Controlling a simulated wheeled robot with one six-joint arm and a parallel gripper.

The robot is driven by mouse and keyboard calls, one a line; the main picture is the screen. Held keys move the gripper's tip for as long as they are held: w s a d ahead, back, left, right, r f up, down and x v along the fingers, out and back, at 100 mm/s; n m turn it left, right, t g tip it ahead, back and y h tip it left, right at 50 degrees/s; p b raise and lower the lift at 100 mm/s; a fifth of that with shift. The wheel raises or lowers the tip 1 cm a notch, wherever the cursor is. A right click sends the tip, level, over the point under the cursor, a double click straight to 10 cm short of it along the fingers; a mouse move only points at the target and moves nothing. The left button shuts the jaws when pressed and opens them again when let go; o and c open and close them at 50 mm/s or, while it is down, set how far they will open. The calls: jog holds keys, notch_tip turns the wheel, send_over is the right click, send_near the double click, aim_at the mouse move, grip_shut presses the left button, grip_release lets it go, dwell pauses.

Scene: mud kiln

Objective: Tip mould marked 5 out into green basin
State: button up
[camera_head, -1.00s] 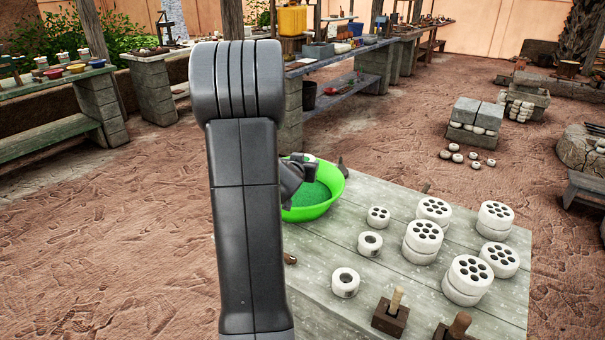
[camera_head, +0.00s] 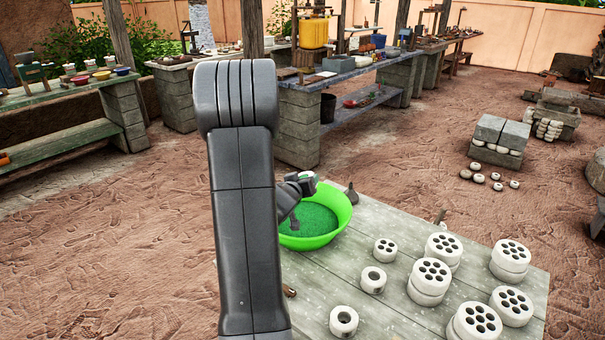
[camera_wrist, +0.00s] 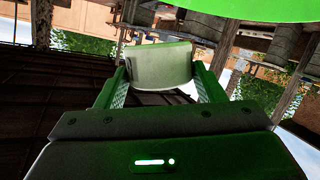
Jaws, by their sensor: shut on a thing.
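My gripper (camera_wrist: 160,92) is shut on a pale, round-sided mould (camera_wrist: 162,66). A small dark mark shows at the mould's left side, but I cannot read it. The wrist view is rolled over, with the surroundings upside down. The bright green basin (camera_head: 342,212) stands at the table's far left corner; its edge also shows at the top of the wrist view (camera_wrist: 250,8). In the head view my gripper (camera_head: 304,179) is over the basin's far left side, partly hidden by my arm. The mould's opening and any contents are hidden.
The grey plank table (camera_head: 420,230) carries two single-hole white moulds (camera_head: 373,280) (camera_head: 344,321) and several white many-holed pieces (camera_head: 430,277) at right. A dark peg (camera_head: 351,195) stands behind the basin. A long bench with a yellow container (camera_head: 314,32) is farther back.

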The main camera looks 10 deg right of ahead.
notch_tip(320, 180, down, 2)
jog(key=n+p, duration=0.1)
jog(key=n, duration=0.1)
jog(key=n+h+p, duration=0.1)
jog(key=shift+a+f+n+h, duration=0.1)
jog(key=shift+a+n+h, duration=0.05)
jog(key=shift+n+h, duration=0.2)
jog(key=n, duration=0.1)
jog(key=f+n+h+p, duration=0.1)
jog(key=n, duration=0.1)
jog(key=shift+h, duration=0.25)
jog(key=n, duration=0.1)
jog(key=f+n, duration=0.1)
jog(key=n+h, duration=0.1)
jog(key=n, duration=0.1)
jog(key=shift+s+d+f+t+p, duration=0.15)
jog(key=shift+d+t+p, duration=0.15)
jog(key=shift+d+p, duration=0.1)
jog(key=n, duration=0.1)
jog(key=n+t+b, duration=0.1)
jog(key=n, duration=0.1)
jog(key=n+b, duration=0.1)
jog(key=n, duration=0.1)
jog(key=shift+f+h, duration=0.3)
jog(key=shift+f, duration=0.05)
jog(key=shift+n, duration=0.25)
